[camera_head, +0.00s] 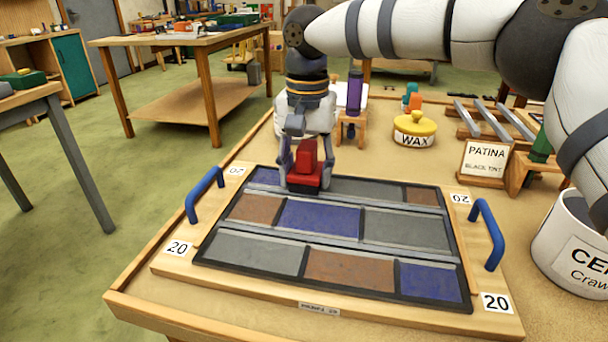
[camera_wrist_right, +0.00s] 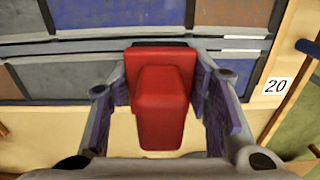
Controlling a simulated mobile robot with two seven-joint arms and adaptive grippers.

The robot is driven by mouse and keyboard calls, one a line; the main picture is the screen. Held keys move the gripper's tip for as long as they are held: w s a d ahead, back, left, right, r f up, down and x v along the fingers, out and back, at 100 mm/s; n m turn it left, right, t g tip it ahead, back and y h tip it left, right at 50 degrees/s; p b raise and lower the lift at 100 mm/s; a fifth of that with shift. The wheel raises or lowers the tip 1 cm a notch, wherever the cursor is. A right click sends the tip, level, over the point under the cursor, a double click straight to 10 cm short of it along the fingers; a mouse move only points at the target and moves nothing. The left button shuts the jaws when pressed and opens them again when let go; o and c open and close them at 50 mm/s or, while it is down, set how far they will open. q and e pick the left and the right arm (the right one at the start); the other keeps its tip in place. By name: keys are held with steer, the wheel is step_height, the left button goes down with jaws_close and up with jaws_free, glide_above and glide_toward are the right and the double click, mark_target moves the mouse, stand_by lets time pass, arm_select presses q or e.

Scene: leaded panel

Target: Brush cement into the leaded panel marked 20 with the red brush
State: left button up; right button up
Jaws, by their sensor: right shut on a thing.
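The leaded panel (camera_head: 320,218) lies flat on a wooden board (camera_head: 170,262) with labels reading 20 at its corners. It has blue, brown and grey panes between grey lead strips. The red brush (camera_head: 307,168) is upright over the far part of the panel, its dark base at or just above the panes; I cannot tell whether it touches. My right gripper (camera_head: 306,160) is shut on the brush. In the right wrist view the brush (camera_wrist_right: 160,105) sits between both fingers, and a 20 label (camera_wrist_right: 275,86) shows at right. My left gripper is not in view.
Blue handles (camera_head: 204,195) (camera_head: 488,235) rise at the board's sides. A white cement bucket (camera_head: 575,245) stands at right.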

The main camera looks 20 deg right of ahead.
steer(key=shift+w+d, duration=0.1)
steer(key=shift+w+d+f+b, duration=0.3)
steer(key=shift+w+d+b, duration=0.15)
steer(key=shift+w, duration=0.2)
steer(key=shift+w+d, duration=0.15)
steer(key=shift+w, duration=0.15)
steer(key=shift+w+d+r, duration=0.15)
steer(key=shift+r, duration=0.1)
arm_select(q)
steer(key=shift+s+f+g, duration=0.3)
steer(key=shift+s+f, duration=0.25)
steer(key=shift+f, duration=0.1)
arm_select(e)
step_height(320, 180, up, 5)
steer(key=shift+p, duration=0.55)
steer(key=shift+r, duration=0.6)
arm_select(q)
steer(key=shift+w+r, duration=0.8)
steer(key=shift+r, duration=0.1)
